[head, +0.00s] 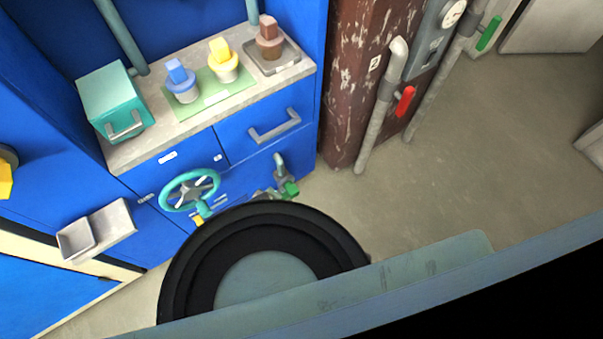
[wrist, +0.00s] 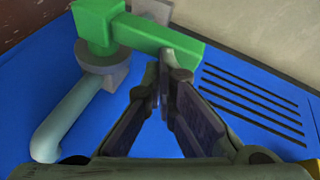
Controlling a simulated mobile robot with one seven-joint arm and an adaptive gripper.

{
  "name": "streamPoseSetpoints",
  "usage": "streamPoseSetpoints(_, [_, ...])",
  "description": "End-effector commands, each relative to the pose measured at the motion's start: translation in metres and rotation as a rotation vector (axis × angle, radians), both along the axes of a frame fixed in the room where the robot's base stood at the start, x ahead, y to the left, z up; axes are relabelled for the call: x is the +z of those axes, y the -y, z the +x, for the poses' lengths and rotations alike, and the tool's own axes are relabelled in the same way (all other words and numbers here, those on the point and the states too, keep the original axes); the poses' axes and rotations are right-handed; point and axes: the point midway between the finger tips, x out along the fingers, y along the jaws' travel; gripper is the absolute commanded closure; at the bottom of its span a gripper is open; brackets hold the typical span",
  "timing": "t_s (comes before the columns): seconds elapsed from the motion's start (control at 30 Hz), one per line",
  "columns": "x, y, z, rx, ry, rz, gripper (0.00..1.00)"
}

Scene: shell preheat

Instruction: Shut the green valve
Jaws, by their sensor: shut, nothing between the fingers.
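The green valve (wrist: 150,35) shows large at the top of the wrist view, with a block-shaped hub at left and a bar handle reaching right. It sits on a grey pipe (wrist: 75,115) against a blue cabinet front. In the head view part of the green valve (head: 290,188) shows low on the cabinet, beside my dark arm part. My gripper (wrist: 165,78) is shut and empty, its fingertips at the handle's right half. I cannot tell whether they touch it. My gripper is hidden in the head view.
A teal handwheel (head: 189,189) is left of the valve. A red lever (head: 405,101) and another green lever (head: 489,34) are on wall pipes at right. The counter (head: 140,152) holds a teal box (head: 113,100) and several coloured plugs. The floor (head: 450,170) at right is clear.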

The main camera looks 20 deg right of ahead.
Motion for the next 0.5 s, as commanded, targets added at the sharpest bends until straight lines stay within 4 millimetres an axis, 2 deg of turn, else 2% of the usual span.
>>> streamPoseSetpoints(0.03, [-0.0049, -0.0027, -0.0022, 0.003, -0.006, 0.005, 1.0])
streamPoseSetpoints(0.5, [-0.0082, -0.0053, -0.0037, 0.005, -0.009, 0.008, 1.0])
